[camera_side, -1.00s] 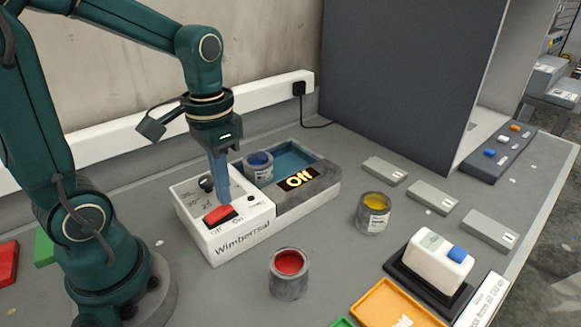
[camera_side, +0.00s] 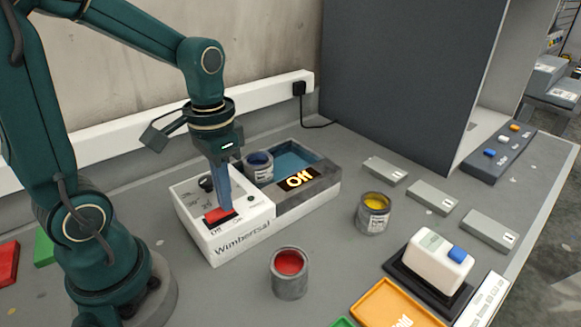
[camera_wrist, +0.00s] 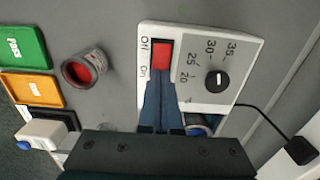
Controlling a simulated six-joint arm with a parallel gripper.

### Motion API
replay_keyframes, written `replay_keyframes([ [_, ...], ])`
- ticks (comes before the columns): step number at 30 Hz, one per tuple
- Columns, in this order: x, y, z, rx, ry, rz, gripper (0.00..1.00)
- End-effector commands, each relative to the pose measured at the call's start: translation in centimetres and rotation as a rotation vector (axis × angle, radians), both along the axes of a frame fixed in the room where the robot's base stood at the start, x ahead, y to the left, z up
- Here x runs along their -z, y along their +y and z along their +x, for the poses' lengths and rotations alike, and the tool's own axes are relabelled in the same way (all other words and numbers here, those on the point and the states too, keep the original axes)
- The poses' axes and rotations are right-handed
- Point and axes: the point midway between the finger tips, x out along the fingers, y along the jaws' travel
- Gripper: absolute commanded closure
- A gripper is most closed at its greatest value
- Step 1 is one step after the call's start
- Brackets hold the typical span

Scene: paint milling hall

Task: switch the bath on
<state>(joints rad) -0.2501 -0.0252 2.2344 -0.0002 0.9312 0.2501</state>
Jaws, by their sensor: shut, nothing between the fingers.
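The bath (camera_side: 306,197) is a grey box with a water basin and a white control panel (camera_side: 240,238) at its left end. In the wrist view my gripper (camera_wrist: 160,82) overlaps that end. I cannot tell if it touches.
A can of blue paint (camera_side: 259,165) stands in the basin. A red can (camera_side: 290,272) and a yellow can (camera_side: 373,212) stand in front and to the right. A white device (camera_side: 432,262) and an orange tray (camera_side: 392,306) are at front right. A dark cabinet (camera_side: 410,75) stands behind.

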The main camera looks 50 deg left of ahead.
Motion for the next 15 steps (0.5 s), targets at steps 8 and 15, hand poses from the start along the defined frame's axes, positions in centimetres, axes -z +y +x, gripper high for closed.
replay_keyframes([
  [8,-0.4,0.0,0.0,0.000,0.000,0.000,1.00],
  [15,-2.3,0.0,0.0,0.000,-0.002,0.001,1.00],
])
